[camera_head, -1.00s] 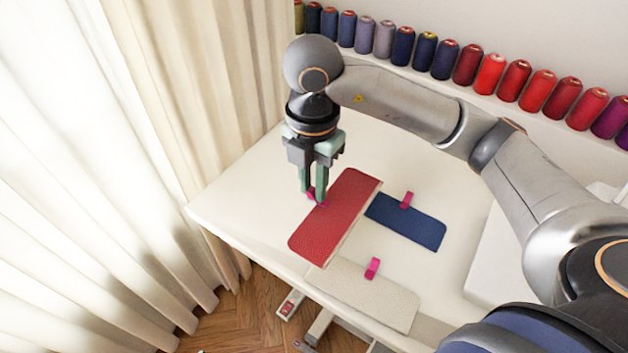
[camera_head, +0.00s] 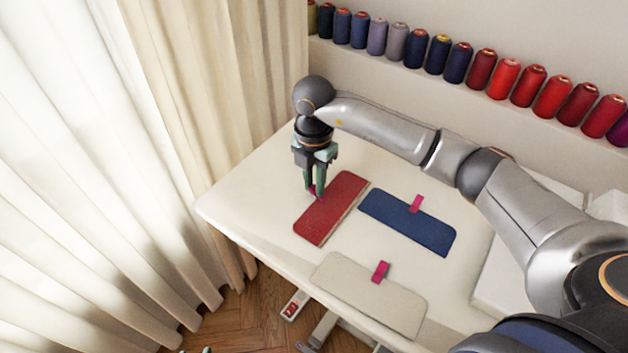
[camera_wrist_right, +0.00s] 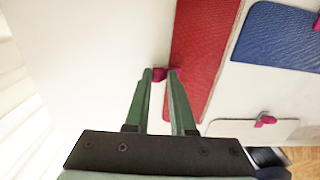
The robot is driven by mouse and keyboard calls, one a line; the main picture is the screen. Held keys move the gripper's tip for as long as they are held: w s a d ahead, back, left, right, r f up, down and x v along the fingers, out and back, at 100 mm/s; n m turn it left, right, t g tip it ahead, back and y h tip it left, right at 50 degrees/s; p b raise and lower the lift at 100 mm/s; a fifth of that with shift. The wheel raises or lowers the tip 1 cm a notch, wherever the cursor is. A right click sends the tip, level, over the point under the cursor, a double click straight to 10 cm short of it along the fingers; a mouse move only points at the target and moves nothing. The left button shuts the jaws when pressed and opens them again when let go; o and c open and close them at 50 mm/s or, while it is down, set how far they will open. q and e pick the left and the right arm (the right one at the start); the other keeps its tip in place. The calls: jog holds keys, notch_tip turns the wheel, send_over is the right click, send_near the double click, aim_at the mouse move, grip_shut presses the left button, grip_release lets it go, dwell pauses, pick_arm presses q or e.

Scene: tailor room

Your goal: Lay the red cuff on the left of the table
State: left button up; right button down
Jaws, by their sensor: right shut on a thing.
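The red cuff (camera_head: 334,208) is a flat red rectangle with a small magenta tab (camera_wrist_right: 160,74) on its left long edge. My right gripper (camera_head: 316,190) points down at that edge and is shut on the tab. In the right wrist view the tab sits between the green fingertips (camera_wrist_right: 161,76), and the cuff (camera_wrist_right: 203,55) extends to their right. The cuff is at or very near the table top (camera_head: 250,190), left of the blue and cream cuffs; I cannot tell whether it fully touches. My left gripper is not seen clearly; only a small greenish bit shows at the bottom edge.
A blue cuff (camera_head: 408,222) with a magenta tab lies to the right. A cream cuff (camera_head: 368,296) with a magenta tab lies at the table's front. Thread spools (camera_head: 439,54) line a shelf behind. Curtains hang at the left. The table's left corner is bare.

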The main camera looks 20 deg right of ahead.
jog(key=shift+f, duration=0.1)
jog(key=c, duration=0.8)
grip_release()
jog(key=shift+o, duration=0.2)
notch_tip(320, 180, up, 12)
jog(key=shift+r, duration=0.2)
